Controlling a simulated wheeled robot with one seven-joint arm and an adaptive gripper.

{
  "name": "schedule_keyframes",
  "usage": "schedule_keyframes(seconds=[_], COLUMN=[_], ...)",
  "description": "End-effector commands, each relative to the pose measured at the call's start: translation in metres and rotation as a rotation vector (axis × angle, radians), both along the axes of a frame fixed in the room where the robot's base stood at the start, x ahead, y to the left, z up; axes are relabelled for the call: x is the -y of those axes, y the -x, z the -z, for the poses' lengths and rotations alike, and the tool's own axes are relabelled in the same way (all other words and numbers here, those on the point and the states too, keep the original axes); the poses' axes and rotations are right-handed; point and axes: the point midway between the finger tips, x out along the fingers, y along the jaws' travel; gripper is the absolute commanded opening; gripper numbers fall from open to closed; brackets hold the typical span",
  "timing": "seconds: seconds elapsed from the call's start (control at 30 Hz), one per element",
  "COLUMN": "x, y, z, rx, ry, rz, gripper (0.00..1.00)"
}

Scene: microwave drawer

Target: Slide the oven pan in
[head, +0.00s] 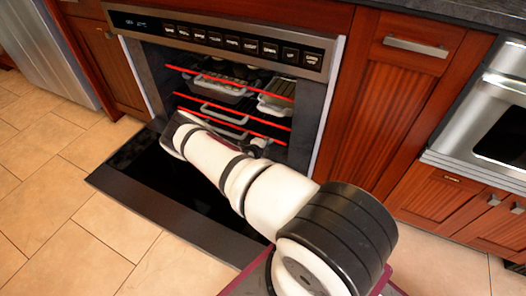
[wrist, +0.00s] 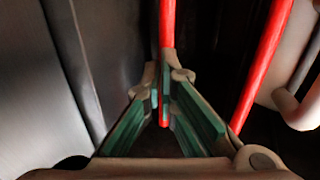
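The open oven (head: 165,52) has its black door (head: 150,170) folded down flat. Inside are racks with red front bars: an upper red bar (head: 215,78) and lower ones (head: 205,99). Which of these is the oven pan, I cannot tell. My gripper reaches into the oven over the door, its fingers mostly hidden behind my arm in the head view. In the wrist view my gripper (wrist: 166,82) has its fingertips closed in on both sides of a red bar (wrist: 167,25), which runs between them. A second red bar (wrist: 262,70) lies to the right.
Light trays (head: 276,93) and a grey pan (head: 225,86) sit on the racks; a pale rounded handle or rim (wrist: 302,108) shows close right in the wrist view. Wooden cabinets (head: 390,100) flank the oven. Tiled floor (head: 60,190) is free at left.

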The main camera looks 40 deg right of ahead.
Motion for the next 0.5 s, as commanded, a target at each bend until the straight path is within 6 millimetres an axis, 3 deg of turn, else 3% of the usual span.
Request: schedule_keyframes(seconds=[0.13,0.5], x=[0.0116,0.0120], y=[-0.0041,-0.0045], z=[0.0011,-0.0006], rx=[-0.001,0.000], ry=[-0.002,0.000], rz=[-0.001,-0.001], gripper=[0.00,0.00])
